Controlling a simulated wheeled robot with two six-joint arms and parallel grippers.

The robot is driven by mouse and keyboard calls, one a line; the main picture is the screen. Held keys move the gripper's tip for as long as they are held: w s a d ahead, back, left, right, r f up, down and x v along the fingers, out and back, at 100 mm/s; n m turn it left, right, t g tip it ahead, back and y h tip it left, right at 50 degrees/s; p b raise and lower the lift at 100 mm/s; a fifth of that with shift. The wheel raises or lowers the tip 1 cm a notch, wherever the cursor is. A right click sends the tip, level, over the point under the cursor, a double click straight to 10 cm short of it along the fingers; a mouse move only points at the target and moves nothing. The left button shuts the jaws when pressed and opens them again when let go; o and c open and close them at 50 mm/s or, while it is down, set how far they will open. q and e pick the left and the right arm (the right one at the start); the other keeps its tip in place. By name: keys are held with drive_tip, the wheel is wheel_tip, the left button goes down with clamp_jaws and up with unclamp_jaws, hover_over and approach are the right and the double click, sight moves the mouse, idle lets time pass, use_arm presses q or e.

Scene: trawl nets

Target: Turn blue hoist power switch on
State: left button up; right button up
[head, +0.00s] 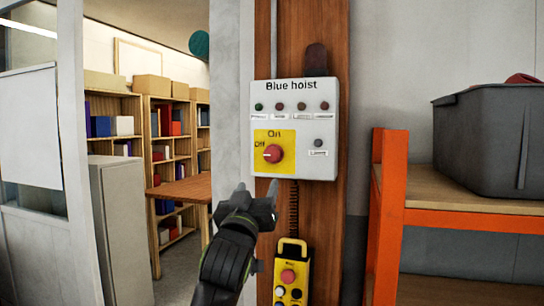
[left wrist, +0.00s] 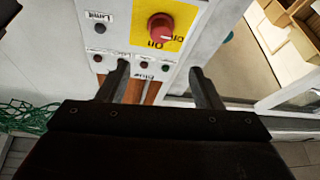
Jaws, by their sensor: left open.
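The white "Blue hoist" box (head: 320,150) is mounted on a wooden post. Its red rotary switch (head: 273,153) sits on a yellow plate (head: 288,138) marked Off at the left and On at the top; the pale mark on the knob points left, toward Off. My left gripper (head: 256,188) is open and empty, just below the box's lower left part. In the left wrist view the box appears upside down, with the red knob (left wrist: 160,27) ahead between the spread fingers (left wrist: 160,82), apart from them. My right gripper is not in view.
A yellow pendant control (head: 291,275) hangs below the box on a coiled cable. An orange-framed shelf (head: 390,180) with a grey tub (head: 485,140) stands at the right. A grey cabinet (head: 122,230) and doorway are at the left. Green netting (left wrist: 25,115) shows in the left wrist view.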

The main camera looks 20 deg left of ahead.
sight(271, 157)
use_arm(q)
drive_tip(key=p+x, duration=0.5)
drive_tip(key=x, duration=1)
drive_tip(key=shift+w+f, duration=0.1)
drive_tip(key=shift+f, duration=0.05)
